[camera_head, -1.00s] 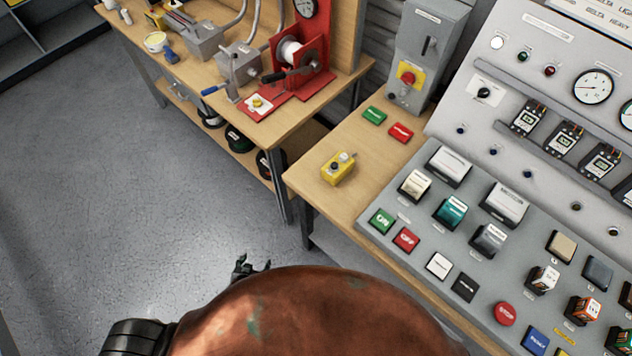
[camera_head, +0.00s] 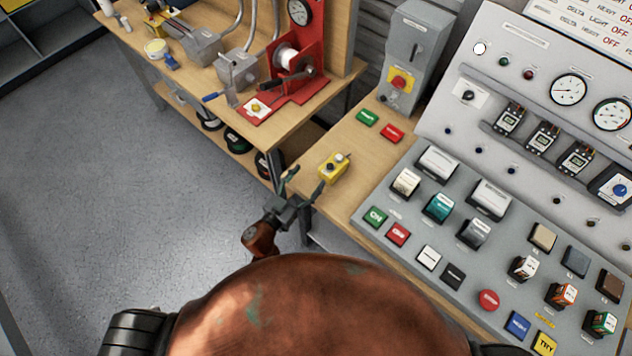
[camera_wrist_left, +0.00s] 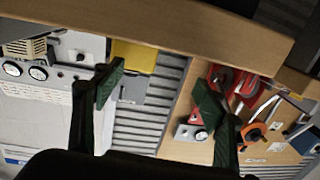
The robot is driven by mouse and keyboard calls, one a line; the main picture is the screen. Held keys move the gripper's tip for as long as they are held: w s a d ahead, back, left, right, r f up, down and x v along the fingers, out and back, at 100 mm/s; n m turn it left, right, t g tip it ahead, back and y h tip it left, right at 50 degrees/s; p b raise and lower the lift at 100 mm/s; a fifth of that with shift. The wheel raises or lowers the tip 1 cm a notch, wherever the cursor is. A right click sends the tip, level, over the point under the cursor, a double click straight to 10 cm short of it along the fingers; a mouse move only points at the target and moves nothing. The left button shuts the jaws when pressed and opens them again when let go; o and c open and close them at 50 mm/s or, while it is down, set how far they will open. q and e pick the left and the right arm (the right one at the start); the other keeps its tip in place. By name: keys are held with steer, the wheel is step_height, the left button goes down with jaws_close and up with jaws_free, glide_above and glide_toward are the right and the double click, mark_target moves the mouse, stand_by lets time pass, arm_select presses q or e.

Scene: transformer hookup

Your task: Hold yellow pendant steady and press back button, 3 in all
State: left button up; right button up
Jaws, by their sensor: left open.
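The yellow pendant (camera_head: 332,168) lies on the wooden bench near its left front edge, with small controls on its top. My left gripper (camera_head: 305,181) is open and empty at the bench edge, just left of and below the pendant, with its fingers pointing toward it and a visible gap between. In the left wrist view my two green fingers (camera_wrist_left: 158,84) stand wide apart, and a yellow block that looks like the pendant (camera_wrist_left: 134,54) shows between and beyond them, by the bench edge. The back button cannot be made out clearly. My right gripper is not in view.
Green (camera_head: 367,118) and red (camera_head: 391,132) buttons lie behind the pendant. The sloped control panel (camera_head: 404,212) stands close on the right. A grey switch box (camera_head: 416,50) is at the back. The other bench with the red fixture (camera_head: 312,70) is at the left.

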mark_target(324, 176)
arm_select(q)
steer(key=shift+m+g+h, duration=0.4)
steer(key=shift+m+h, duration=0.2)
steer(key=shift+h, duration=0.3)
steer(key=d, duration=0.4)
steer(key=shift+s+f, duration=0.1)
steer(key=shift+f, duration=0.1)
steer(key=b+x, duration=0.1)
steer(key=x, duration=0.5)
steer(key=shift+w+d, duration=0.2)
steer(key=shift+w, duration=0.15)
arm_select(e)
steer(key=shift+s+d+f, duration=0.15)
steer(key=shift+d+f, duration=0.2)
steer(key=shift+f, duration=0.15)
arm_select(q)
steer(key=shift+c, duration=0.4)
steer(key=c, duration=1.4)
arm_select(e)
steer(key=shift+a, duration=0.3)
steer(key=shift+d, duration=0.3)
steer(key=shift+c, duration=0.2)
